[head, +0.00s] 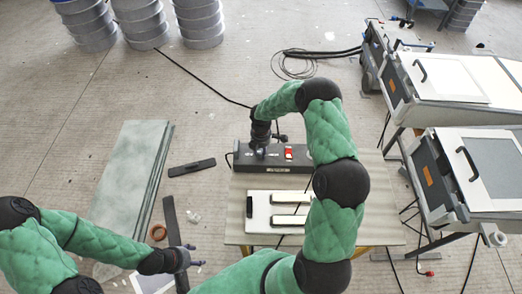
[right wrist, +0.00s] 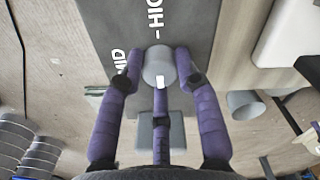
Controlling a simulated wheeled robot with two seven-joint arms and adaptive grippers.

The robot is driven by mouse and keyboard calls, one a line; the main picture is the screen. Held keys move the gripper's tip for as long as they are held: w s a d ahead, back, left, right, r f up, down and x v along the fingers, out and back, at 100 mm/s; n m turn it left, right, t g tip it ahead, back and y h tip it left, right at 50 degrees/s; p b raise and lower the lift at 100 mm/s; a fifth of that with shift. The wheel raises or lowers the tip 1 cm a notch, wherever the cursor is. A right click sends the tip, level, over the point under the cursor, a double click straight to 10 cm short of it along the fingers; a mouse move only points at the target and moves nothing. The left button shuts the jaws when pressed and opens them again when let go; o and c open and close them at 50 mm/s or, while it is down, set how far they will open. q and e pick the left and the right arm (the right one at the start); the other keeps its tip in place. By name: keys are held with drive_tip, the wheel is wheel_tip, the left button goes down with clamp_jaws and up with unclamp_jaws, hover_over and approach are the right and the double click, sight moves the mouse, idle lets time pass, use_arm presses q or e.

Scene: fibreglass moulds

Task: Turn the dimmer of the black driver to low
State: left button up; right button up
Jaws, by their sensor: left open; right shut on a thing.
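The black driver (head: 262,165) is a long dark box lying on the table, with a red switch near its middle. My right gripper (head: 260,148) is over its left end. In the right wrist view the driver's dark face (right wrist: 128,18) carries the white words HIGH and MID. The dimmer (right wrist: 155,60) is a round grey knob with a white mark toward the bottom of that view, away from the word HIGH. My right gripper's purple fingers (right wrist: 158,72) are shut around the knob. The LOW label is not visible. My left gripper (head: 186,258) is open and empty, low at the left.
A white board (head: 258,218) with light bars lies on the table (head: 236,225) in front of the driver. Greenish slabs (head: 130,165) and a dark bar (head: 192,167) lie to the left. Grey machines (head: 470,170) stand at the right. A cable runs behind the driver.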

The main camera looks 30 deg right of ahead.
sight(261, 151)
drive_tip(key=o, duration=1.2)
drive_tip(key=shift+c, duration=0.2)
wheel_tip(261, 151, up, 12)
